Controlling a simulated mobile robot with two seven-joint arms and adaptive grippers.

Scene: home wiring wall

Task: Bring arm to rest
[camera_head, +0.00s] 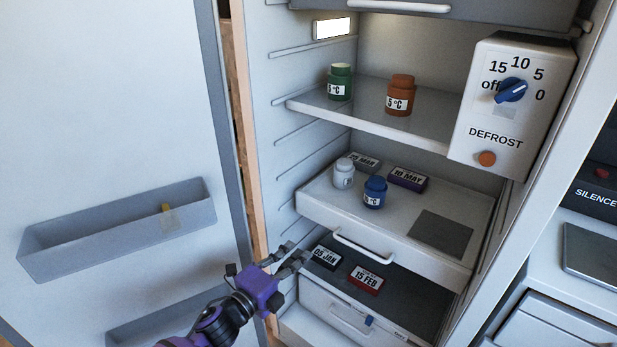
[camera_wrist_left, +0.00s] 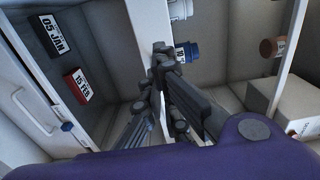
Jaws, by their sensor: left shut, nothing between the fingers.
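My left gripper (camera_head: 289,257) is at the lower left of the open fridge, in front of the lower compartment and apart from the jars and date boxes. Its fingers are closed with nothing between them. In the left wrist view the gripper (camera_wrist_left: 158,75) points into the fridge, with the white drawer handle (camera_wrist_left: 30,110) to its left. My purple left arm comes in from the bottom of the head view. My right gripper is not seen in either view.
The fridge door (camera_head: 110,130) stands open at left with a door bin (camera_head: 120,232). A black date box (camera_head: 326,257) and a red one (camera_head: 366,279) lie on the lower level. A blue jar (camera_head: 375,192) stands on the middle drawer. The defrost box (camera_head: 510,110) is upper right.

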